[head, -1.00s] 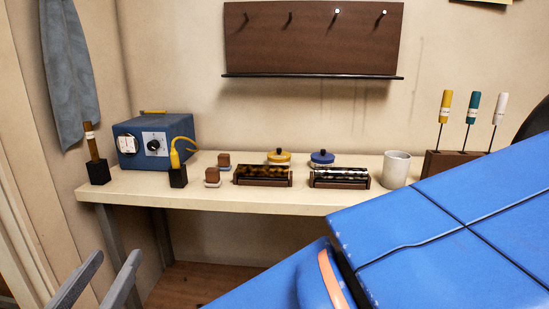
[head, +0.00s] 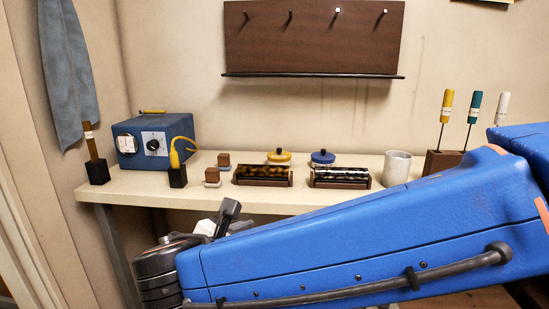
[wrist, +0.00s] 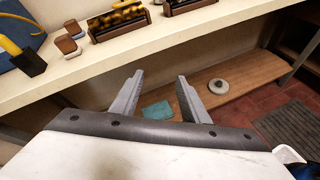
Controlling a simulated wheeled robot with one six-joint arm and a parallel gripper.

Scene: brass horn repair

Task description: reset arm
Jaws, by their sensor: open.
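My gripper (wrist: 160,82) is open and empty in the wrist view, its two grey fingers apart. It hangs in front of the cream workbench, with the bench's lower wooden shelf (wrist: 250,72) behind and below the fingers. In the head view my blue arm crosses the lower right, and a dark finger (head: 228,212) shows just past its wrist, in front of the bench's front edge. The rest of the gripper is hidden there by the arm. The cream workbench top (head: 130,186) runs along the wall. No object is between the fingers.
On the bench stand a blue power box (head: 155,140), brown blocks, two dark rollers on wooden bases (head: 262,183), yellow and blue lidded tins, a white cup (head: 396,167) and a rack of handled tools. A teal cloth (wrist: 157,110) and grey disc (wrist: 218,87) lie on the lower shelf.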

